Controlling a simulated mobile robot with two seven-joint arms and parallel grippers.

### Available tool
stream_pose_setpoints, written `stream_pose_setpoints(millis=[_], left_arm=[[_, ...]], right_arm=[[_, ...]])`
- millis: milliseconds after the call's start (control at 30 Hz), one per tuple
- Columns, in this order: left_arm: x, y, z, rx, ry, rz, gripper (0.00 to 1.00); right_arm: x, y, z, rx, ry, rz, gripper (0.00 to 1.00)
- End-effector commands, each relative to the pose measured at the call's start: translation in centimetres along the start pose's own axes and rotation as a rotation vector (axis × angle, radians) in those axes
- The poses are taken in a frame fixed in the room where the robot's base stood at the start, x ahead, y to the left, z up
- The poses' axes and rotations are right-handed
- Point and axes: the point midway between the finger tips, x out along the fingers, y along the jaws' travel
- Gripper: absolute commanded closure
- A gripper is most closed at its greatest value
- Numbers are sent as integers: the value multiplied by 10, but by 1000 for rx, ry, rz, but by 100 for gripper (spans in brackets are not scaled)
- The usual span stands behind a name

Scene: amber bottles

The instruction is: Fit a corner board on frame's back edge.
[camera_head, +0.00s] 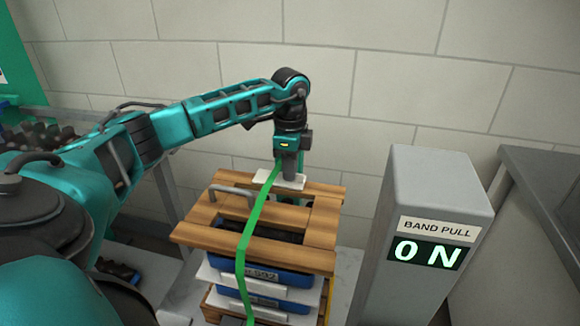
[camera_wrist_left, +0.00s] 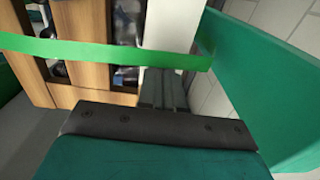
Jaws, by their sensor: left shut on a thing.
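The wooden frame (camera_head: 320,222) lies on top of a stack of blue crates (camera_head: 262,277). My left gripper (camera_head: 289,180) points down at the frame's back edge and is shut on a white corner board (camera_head: 265,177). The board lies at the back edge; whether it is fully seated cannot be told. In the left wrist view the white board (camera_wrist_left: 172,28) extends beyond the gripper fingers (camera_wrist_left: 163,88), beside the frame's wood (camera_wrist_left: 90,75). A green band (camera_head: 254,215) runs from beside the gripper over the frame and down the front.
A grey box (camera_head: 425,200) labelled BAND PULL shows ON at the right. A grey counter (camera_head: 545,170) stands at the far right. A pale block wall (camera_head: 420,80) is close behind the stack. Dark bottles (camera_head: 45,137) show at the left. A broad green strip (camera_wrist_left: 265,85) fills the wrist view's right side.

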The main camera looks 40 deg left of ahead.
Motion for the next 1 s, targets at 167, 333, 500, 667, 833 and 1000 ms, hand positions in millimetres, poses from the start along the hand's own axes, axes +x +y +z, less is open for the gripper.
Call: stream_pose_setpoints(millis=[167,333,500,667,833,1000], left_arm=[[3,0,0,0,0,0,92],[3,0,0,0,0,0,76],[3,0,0,0,0,0,65],[3,0,0,0,0,0,65],[3,0,0,0,-1,0,65],[-1,0,0,0,0,0,65]], right_arm=[[0,0,2,0,-1,0,100],[0,0,2,0,-3,0,100],[0,0,2,1,-3,0,100],[0,0,2,1,-3,0,100],[0,0,3,0,-3,0,100],[-2,0,0,1,-4,0,100]])
